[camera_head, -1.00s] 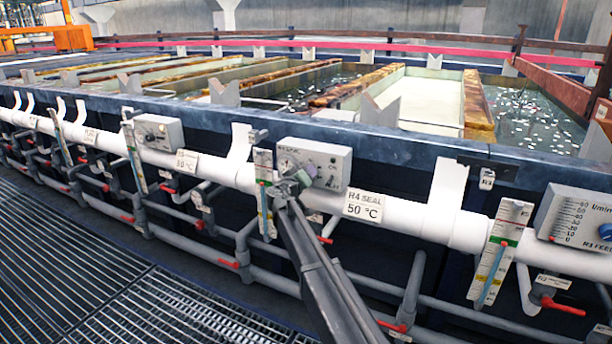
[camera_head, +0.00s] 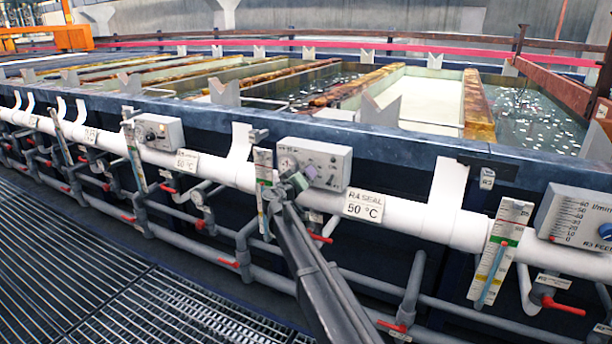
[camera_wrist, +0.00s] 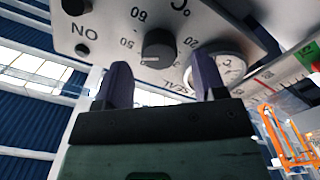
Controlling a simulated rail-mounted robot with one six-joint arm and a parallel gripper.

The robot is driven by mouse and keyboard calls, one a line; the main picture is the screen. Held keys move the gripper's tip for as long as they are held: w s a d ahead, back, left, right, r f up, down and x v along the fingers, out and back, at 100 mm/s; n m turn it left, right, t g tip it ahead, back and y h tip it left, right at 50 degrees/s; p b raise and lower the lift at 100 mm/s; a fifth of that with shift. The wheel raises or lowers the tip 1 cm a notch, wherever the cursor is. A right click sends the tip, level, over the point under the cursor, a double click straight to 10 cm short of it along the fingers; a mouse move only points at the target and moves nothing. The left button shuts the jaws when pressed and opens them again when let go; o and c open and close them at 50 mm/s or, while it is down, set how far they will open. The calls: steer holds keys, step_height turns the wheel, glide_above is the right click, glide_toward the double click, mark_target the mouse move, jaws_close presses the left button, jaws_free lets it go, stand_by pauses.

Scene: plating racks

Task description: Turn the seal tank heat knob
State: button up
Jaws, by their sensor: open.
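The seal tank control box (camera_head: 330,156) is a light grey box on the white pipe, above the "R4 SEAL 50 °C" sign (camera_head: 365,206). In the wrist view its black round heat knob (camera_wrist: 158,46) sits on the panel amid a °C scale, with a pale mark on its lower rim. My gripper (camera_wrist: 162,74) is open, its two purple fingers apart. The fingertips are just below the knob in the picture, one to each side. I see no contact. In the head view my gripper (camera_head: 300,179) is in front of the box and hides part of it.
A round dial gauge (camera_wrist: 226,66) is close to the right finger. Another black knob (camera_wrist: 76,6) is at the panel's upper left, near "ON". A level strip (camera_head: 264,185) stands left of my gripper. Red-handled valves and grey pipes run below.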

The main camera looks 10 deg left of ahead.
steer(key=v, duration=0.8)
steer(key=shift+s, duration=0.25)
steer(key=shift+a, duration=0.1)
